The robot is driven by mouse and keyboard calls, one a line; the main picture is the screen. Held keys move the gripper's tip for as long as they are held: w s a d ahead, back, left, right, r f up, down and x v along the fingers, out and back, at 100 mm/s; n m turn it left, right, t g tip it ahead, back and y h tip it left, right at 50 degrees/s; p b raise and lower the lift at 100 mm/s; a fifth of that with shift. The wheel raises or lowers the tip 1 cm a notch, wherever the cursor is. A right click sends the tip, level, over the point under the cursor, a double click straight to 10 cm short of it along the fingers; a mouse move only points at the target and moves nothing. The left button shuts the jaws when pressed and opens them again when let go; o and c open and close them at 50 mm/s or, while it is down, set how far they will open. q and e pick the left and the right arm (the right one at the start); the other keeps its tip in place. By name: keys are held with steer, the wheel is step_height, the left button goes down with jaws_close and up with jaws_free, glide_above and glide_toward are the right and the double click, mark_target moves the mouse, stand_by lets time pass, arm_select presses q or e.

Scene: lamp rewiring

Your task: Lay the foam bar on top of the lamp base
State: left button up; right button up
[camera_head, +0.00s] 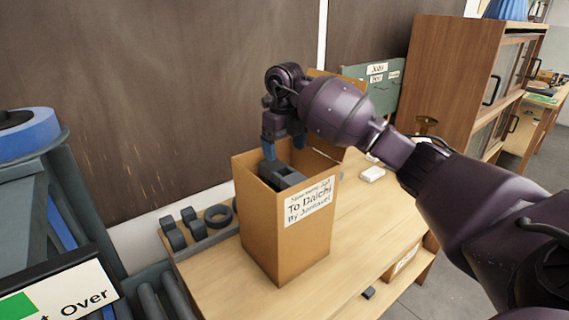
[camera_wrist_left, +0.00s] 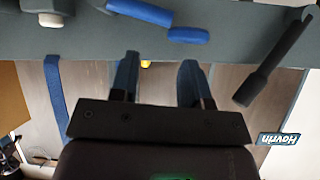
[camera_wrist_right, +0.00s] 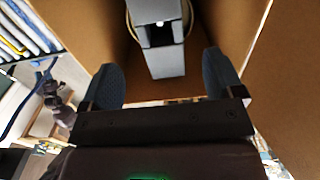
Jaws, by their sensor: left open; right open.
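A dark grey bar with a notch, apparently the foam bar (camera_head: 284,174), is inside the upper part of the open cardboard box (camera_head: 263,232). In the right wrist view the grey bar (camera_wrist_right: 165,58) lies over a round thing with a thin brass-coloured rim (camera_wrist_right: 130,26), probably the lamp base, mostly hidden. Whether the bar touches it I cannot tell. My right gripper (camera_head: 284,150) is at the box mouth, pointing down, open, with the bar beyond its fingertips and nothing between them. My left gripper (camera_wrist_left: 157,75) is open and empty, away from the box.
The box stands on a wooden table (camera_head: 345,235); its walls surround the bar. A grey rack with black parts (camera_head: 205,240) is left of it, a small white block (camera_head: 372,174) right. Blue-handled tools (camera_wrist_left: 145,12) lie near my left gripper.

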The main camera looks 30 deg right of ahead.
step_height(320, 180, up, 5)
steer(key=shift+f, duration=0.1)
stand_by(0.7)
